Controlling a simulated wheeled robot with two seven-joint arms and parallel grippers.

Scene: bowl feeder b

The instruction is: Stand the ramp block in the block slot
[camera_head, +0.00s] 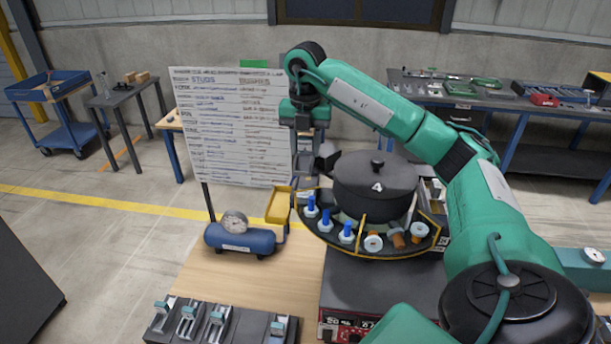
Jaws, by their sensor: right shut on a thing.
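My right gripper (306,150) hangs from the green arm that comes in from the right. It points down at the back left of the bowl feeder (374,188). It is shut on a small dark angular piece (327,157), which appears to be the ramp block; the fingers partly hide it, and its exact tilt cannot be told. The piece is beside the feeder's black drum, near the rim. I cannot make out the block slot; the drum or gripper may hide it. My left gripper is not in view.
The feeder's rim holds several blue bolts (347,233) and washers. A yellow chute (279,205) and a blue air tank (239,240) stand left of it. A whiteboard (228,125) stands behind. A dark fixture (220,325) lies at the front. Bare wooden tabletop (272,285) shows between.

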